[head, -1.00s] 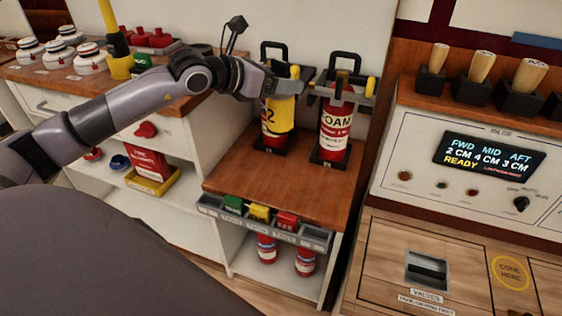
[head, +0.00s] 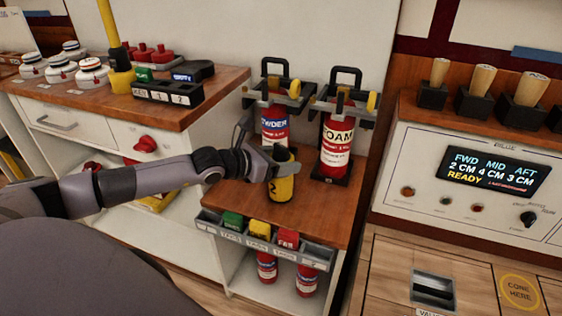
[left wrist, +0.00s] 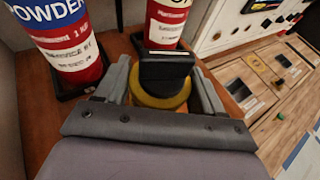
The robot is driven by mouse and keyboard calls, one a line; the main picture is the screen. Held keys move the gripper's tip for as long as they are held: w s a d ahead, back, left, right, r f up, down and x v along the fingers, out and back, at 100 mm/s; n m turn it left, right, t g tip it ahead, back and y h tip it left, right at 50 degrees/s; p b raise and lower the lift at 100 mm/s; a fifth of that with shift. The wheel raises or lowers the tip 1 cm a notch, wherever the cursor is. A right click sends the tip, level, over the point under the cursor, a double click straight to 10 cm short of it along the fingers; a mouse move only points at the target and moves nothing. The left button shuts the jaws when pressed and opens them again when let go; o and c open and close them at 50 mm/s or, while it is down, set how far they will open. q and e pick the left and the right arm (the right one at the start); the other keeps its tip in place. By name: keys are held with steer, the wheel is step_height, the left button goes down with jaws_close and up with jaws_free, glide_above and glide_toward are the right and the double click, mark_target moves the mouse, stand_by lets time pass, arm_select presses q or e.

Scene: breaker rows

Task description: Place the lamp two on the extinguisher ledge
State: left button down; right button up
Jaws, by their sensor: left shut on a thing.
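Lamp two (head: 281,188) is a yellow cylinder with a black top and a "2" on its side. My left gripper (head: 286,168) is shut on it near the top and holds it upright. The extinguisher ledge (head: 235,197) is a brown wooden top; the lamp is over its front middle part, at or just above the surface, I cannot tell which. In the left wrist view the lamp's black top (left wrist: 165,70) and yellow body (left wrist: 162,100) sit between the fingers (left wrist: 162,85). My right gripper is not in view.
A powder extinguisher (head: 274,125) and a foam extinguisher (head: 337,145) stand in brackets behind the lamp. A tray of coloured blocks (head: 262,232) runs along the ledge's front edge. A black rack (head: 168,92) stands on the left counter. The ledge's front right is bare.

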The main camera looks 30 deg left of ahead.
arm_select(q)
steer(key=shift+f, duration=0.1)
steer(key=shift+c, duration=0.6)
jaws_free()
steer(key=shift+f, duration=0.1)
steer(key=shift+s+r, duration=0.1)
steer(key=shift+r, duration=0.1)
steer(key=p+v, duration=0.3)
steer(key=v, duration=0.8)
steer(key=shift+s, duration=0.35)
